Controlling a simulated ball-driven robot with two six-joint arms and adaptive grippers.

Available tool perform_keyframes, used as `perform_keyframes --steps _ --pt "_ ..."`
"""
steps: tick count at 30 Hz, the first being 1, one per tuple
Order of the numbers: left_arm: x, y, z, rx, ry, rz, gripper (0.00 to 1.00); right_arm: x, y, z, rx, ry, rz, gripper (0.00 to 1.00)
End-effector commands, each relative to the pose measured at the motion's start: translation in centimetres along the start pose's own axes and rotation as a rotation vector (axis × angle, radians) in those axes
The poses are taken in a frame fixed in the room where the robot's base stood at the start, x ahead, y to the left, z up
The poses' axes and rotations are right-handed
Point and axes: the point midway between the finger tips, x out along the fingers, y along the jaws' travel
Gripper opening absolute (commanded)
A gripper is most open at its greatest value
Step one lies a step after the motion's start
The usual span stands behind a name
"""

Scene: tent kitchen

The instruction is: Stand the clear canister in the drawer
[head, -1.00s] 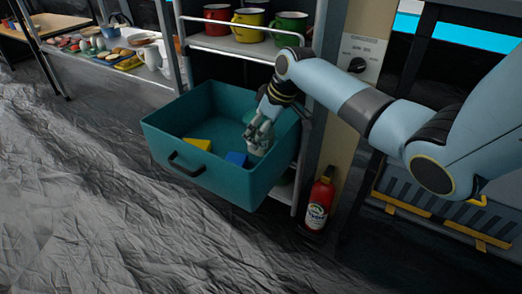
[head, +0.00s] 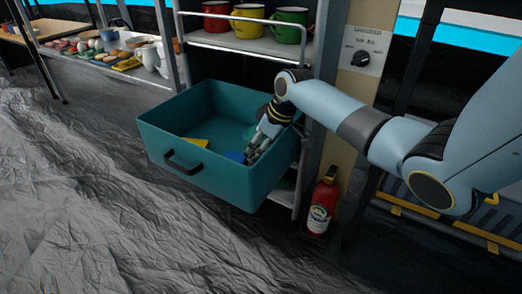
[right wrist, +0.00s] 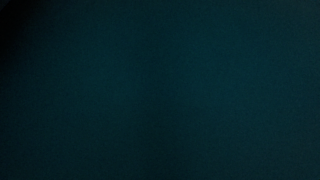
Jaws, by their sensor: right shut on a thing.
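The teal drawer (head: 222,178) is pulled out, with a black handle on its front. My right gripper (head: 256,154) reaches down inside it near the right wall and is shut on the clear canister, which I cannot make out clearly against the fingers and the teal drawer. Whether the canister touches the drawer floor or is tilted cannot be told. The right wrist view shows only a dark teal surface. My left gripper is not in view.
In the drawer lie a yellow thing (head: 196,142) and a blue thing (head: 235,156), next to my gripper. Red, yellow (head: 248,20) and green mugs stand on the shelf above. The drawer's middle is free.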

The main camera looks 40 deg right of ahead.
Motion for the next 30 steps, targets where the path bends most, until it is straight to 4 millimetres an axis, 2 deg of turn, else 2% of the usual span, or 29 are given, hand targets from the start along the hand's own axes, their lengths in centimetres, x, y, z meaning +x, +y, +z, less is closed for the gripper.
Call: perform_keyframes --steps 7,8,13,27,30 --pt "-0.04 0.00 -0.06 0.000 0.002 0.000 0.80 -0.07 0.02 -0.12 0.000 0.002 0.001 0.20" --pt "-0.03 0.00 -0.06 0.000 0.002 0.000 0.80 0.02 -0.01 0.00 0.000 0.000 0.000 0.76" --pt "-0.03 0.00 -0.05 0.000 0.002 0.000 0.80 0.00 -0.01 -0.01 0.000 0.000 0.000 0.98" --pt "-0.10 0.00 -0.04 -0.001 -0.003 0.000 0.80 -0.22 0.01 -0.06 0.000 0.001 0.000 1.00" --pt "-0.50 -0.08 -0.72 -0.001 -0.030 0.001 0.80 -0.77 0.04 -0.17 -0.001 0.002 0.001 1.00"
